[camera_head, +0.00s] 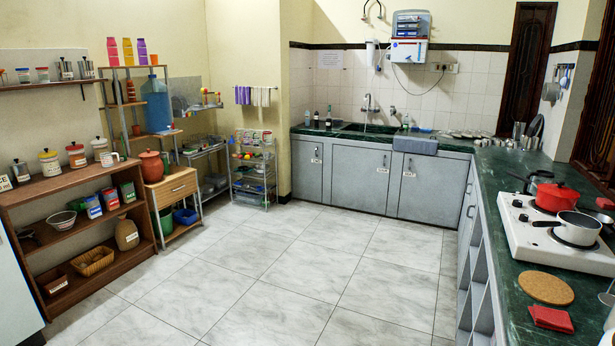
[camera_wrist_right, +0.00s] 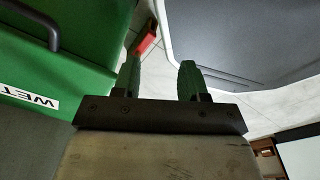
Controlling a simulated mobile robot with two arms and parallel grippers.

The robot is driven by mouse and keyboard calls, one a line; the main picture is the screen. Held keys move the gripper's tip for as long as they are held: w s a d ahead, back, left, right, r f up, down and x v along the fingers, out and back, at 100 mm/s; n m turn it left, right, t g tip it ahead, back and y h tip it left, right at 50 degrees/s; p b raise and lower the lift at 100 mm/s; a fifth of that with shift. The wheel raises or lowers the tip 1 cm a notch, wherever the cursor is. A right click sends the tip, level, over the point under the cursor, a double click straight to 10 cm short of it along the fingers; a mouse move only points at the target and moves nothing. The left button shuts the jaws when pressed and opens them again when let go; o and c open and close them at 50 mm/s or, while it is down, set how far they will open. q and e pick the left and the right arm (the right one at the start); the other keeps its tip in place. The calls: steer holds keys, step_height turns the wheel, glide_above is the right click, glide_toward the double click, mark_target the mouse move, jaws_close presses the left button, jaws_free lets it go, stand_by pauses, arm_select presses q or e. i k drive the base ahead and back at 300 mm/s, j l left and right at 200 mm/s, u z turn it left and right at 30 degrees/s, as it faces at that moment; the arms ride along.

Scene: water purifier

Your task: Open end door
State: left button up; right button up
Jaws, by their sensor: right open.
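Grey cabinet doors run under the back counter in the head view: a left door (camera_head: 307,170), a middle door (camera_head: 361,178) and a right door (camera_head: 426,185). All look closed and carry small white labels. A narrow grey door (camera_head: 468,205) is at the corner under the right counter. The frames do not settle which is the end door. My right gripper (camera_wrist_right: 160,70) shows in the right wrist view, its two green fingers apart with nothing between them. It is not in the head view, and the cabinet doors cannot be made out near it. My left gripper is in neither view.
A green bin (camera_wrist_right: 60,45) marked "WET" with a dark handle is close beside my right gripper. The tiled floor (camera_head: 290,265) is clear up to the back cabinets. A brown shelf (camera_head: 85,195) lines the left, and the right counter (camera_head: 500,195) holds a stove (camera_head: 530,230).

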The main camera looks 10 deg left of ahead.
mark_target(306, 156)
steer(key=i+j, duration=0.3)
steer(key=j, duration=0.15)
steer(key=i+j, duration=0.35)
steer(key=i+j+z, duration=0.2)
steer(key=i, duration=0.35)
steer(key=i+j+z, duration=0.15)
steer(key=i, duration=0.35)
steer(key=i+j+z, duration=0.2)
steer(key=i, duration=0.3)
steer(key=i+u, duration=0.1)
steer(key=i, duration=1.05)
steer(key=i+l, duration=0.2)
steer(key=i, duration=0.9)
steer(key=i+j+u, duration=0.2)
steer(key=i+u, duration=0.15)
steer(key=i, duration=0.85)
steer(key=i+l+u, duration=0.1)
steer(key=i+u, duration=0.2)
steer(key=i, duration=0.85)
